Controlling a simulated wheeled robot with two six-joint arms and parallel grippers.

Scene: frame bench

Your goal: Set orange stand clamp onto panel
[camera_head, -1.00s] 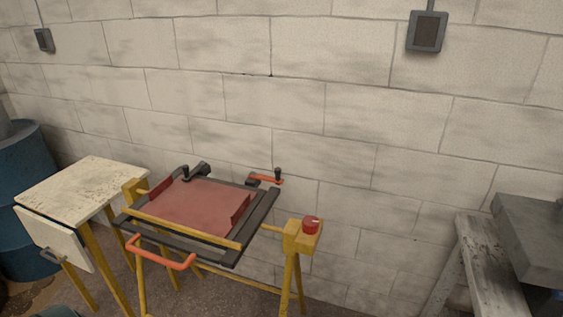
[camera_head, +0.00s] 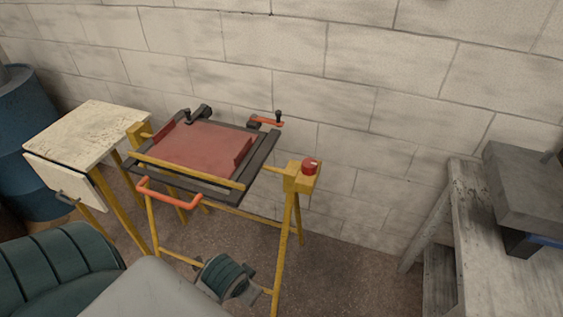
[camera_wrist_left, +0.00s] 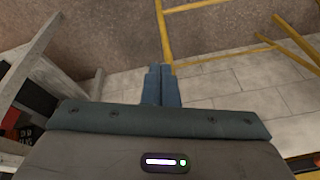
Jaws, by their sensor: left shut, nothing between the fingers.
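The orange stand clamp (camera_head: 267,121) is at the back right of the bench's dark frame in the head view. Its orange arm points right, away from the red panel (camera_head: 203,146), and a black knob stands at its outer end. The panel lies flat inside the frame. My left gripper shows in the left wrist view (camera_wrist_left: 162,72), its two blue fingers together and empty, over floor and yellow legs. In the head view my left arm is low at the front, below the bench; its fingertips cannot be made out. My right gripper is not in view.
A dark clamp (camera_head: 200,113) sits at the frame's back left. An orange handle (camera_head: 170,199) juts from the front, and a red button (camera_head: 309,166) tops the right yellow post. A pale side table (camera_head: 90,132) stands left, a worn workbench (camera_head: 490,240) right.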

